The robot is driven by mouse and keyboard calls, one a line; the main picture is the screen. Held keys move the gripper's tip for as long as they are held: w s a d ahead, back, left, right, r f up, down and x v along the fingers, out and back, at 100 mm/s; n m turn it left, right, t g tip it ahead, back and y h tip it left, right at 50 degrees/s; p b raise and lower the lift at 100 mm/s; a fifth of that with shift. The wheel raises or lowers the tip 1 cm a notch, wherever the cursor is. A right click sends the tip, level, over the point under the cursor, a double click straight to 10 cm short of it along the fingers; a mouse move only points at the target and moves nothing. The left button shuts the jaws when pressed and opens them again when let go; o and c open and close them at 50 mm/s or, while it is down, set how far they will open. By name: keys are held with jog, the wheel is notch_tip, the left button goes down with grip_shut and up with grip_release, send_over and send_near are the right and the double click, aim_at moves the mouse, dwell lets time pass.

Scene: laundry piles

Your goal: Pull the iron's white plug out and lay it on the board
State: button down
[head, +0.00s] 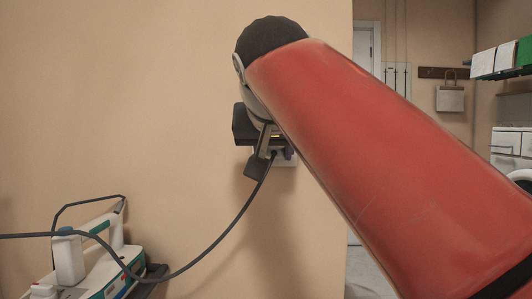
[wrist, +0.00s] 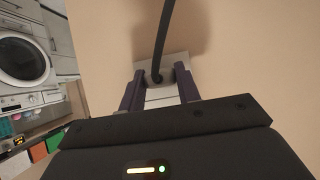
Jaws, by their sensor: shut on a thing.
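My gripper (head: 268,152) is at the wall, mostly behind my red arm in the head view. In the wrist view its two dark fingers (wrist: 158,77) close from both sides on the plug at the end of the dark cord (wrist: 161,45). The plug's body is largely hidden between the fingers. A pale socket plate (head: 287,159) is on the wall right behind the fingers; it also shows in the wrist view (wrist: 176,59). I cannot tell whether the plug is seated in it. The white and green iron (head: 98,268) stands at lower left, and the cord loops between it and my gripper.
The board is not clearly visible. A beige wall (head: 130,80) fills the left and middle. At right, beyond the wall's edge, are a door, a hanging bag (head: 450,98) and shelves. A washing machine (wrist: 24,62) shows at left in the wrist view.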

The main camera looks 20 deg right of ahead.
aim_at(274, 152)
jog(key=shift+s+a+b, duration=0.2)
jog(key=shift+s+a, duration=0.1)
jog(key=shift+s, duration=0.65)
jog(key=shift+s+a+b, duration=0.2)
jog(key=shift+s+a, duration=0.1)
jog(key=shift+s, duration=0.65)
